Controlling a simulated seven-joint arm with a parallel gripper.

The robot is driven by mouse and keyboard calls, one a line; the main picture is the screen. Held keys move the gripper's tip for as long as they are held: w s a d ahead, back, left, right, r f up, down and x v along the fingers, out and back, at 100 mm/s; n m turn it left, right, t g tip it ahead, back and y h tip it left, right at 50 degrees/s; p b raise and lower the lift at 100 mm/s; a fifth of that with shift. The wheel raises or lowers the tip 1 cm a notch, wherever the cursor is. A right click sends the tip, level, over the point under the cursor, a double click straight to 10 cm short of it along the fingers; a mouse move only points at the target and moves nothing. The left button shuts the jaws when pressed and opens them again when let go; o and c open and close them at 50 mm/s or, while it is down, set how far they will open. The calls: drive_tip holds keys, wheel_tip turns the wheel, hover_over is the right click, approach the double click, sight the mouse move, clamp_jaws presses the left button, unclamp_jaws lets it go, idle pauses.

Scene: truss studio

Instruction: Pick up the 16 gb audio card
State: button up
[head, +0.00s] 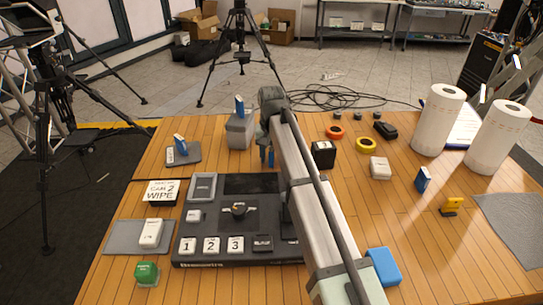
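I cannot read which item is the 16 gb audio card. Small blue card-like items stand in several places: one on the grey box (240,106), one on a dark grey pad (180,142), and one on the right of the table (423,179). A green item in a clear case (147,272) sits at the front left, and a white one (151,233) lies on a grey mat. My gripper (267,156) hangs above the table behind the black board, right of the grey box. Its two bluish fingertips look apart, with nothing visible between them.
A black board (215,257) with numbered white blocks fills the centre left. My arm covers its right side. A black box (323,154), tape rolls (366,145), a white block (380,167), a yellow item (452,206) and paper rolls (438,120) stand right. The front right is mostly clear.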

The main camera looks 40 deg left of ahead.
clamp_jaws()
drive_tip(key=shift+r, duration=0.1)
idle(0.3)
